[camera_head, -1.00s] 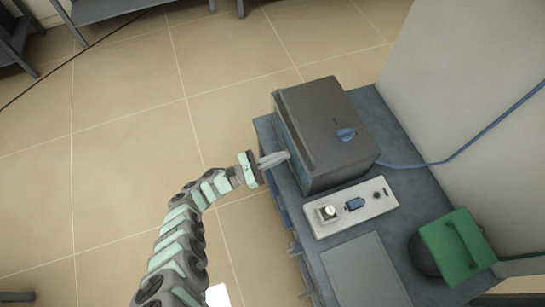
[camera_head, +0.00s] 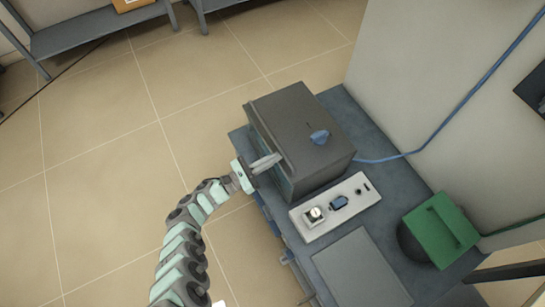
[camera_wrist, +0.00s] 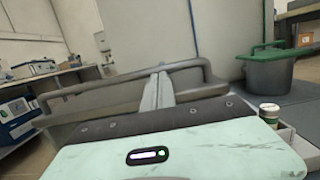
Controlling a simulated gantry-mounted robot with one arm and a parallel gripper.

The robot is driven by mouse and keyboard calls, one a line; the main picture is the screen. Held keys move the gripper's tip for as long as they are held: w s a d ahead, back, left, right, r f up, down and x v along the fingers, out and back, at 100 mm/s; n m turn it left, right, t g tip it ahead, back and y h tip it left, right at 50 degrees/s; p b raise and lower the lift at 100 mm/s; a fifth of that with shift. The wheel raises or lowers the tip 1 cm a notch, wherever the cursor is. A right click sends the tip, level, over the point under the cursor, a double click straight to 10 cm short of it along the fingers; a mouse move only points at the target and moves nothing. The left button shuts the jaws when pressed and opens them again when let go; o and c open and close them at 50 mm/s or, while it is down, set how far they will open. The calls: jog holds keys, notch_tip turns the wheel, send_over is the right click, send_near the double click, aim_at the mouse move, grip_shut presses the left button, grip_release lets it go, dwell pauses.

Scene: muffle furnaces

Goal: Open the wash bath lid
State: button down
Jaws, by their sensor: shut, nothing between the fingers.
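A dark round pot (camera_head: 413,246) with a flat green lid (camera_head: 441,231) stands at the right of the bench; I take it for the wash bath. The lid is down, with a green bar handle across its top. In the wrist view the pot (camera_wrist: 262,75) and lid (camera_wrist: 267,51) show at the upper right. My gripper (camera_head: 277,158) is shut and empty, at the left side of a dark box (camera_head: 305,130), well apart from the lid. In the wrist view its fingers (camera_wrist: 158,92) overlap a grey bar handle (camera_wrist: 110,80); I cannot tell if they touch it.
The dark box has a blue knob (camera_head: 319,137) on top. A pale panel (camera_head: 335,207) with small fittings lies beside it on the grey bench (camera_head: 372,146). A flat grey plate (camera_head: 362,272) lies in front. A wall rises behind. Open floor lies left.

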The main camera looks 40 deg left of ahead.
jog(key=shift+r+p, duration=0.65)
jog(key=shift+p, duration=0.05)
jog(key=shift+r, duration=0.1)
